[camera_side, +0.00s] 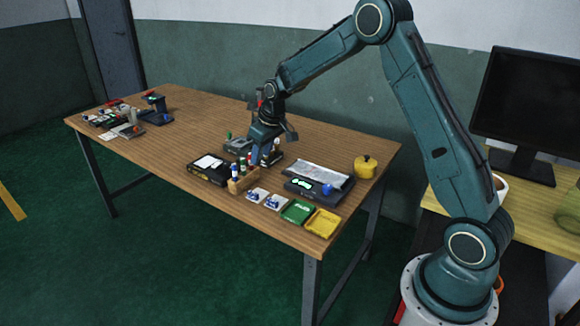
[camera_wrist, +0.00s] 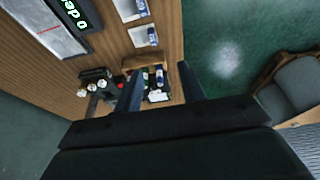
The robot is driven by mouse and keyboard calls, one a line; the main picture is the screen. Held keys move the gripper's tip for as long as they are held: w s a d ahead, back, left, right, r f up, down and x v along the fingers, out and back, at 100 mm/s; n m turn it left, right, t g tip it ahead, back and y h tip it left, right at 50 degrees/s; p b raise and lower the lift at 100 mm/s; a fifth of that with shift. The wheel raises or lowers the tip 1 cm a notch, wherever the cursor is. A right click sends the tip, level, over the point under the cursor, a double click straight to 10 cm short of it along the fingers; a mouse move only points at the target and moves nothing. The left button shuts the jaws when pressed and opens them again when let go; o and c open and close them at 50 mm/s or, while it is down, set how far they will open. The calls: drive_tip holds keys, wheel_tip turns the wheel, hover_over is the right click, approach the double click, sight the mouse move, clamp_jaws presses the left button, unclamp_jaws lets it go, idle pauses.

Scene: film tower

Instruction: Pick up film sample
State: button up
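My gripper (camera_side: 259,152) is over the middle of the table, pointing down. In the wrist view its two blue fingers (camera_wrist: 160,70) stand apart with nothing held between them. A small white sheet (camera_side: 208,162) lies on a black tray (camera_side: 197,173), left of my gripper; in the wrist view the sheet (camera_wrist: 159,97) shows between the fingers, farther away. A grey sheet (camera_side: 318,172) lies on a black device (camera_side: 326,192) with a green display; it also shows in the wrist view (camera_wrist: 45,25). I cannot tell which sheet is the film sample.
A wooden rack (camera_side: 243,181) with small bottles stands close to my gripper. Two white cards (camera_side: 257,195), a green tray (camera_side: 298,211) and a yellow tray (camera_side: 322,223) line the front edge. A yellow pot (camera_side: 365,166) stands right. The table's left middle is clear.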

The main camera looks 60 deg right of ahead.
drive_tip(key=f, duration=0.1)
drive_tip(key=w+d+f, duration=0.1)
drive_tip(key=f, duration=0.2)
drive_tip(key=shift+w+d+f, duration=0.15)
drive_tip(key=shift+w+d, duration=0.25)
drive_tip(key=shift+f, duration=0.1)
hover_over(253, 193)
drive_tip(key=s, duration=0.2)
drive_tip(key=shift+f, duration=3.95)
drive_tip(key=shift+x, duration=2.6)
clamp_jaws()
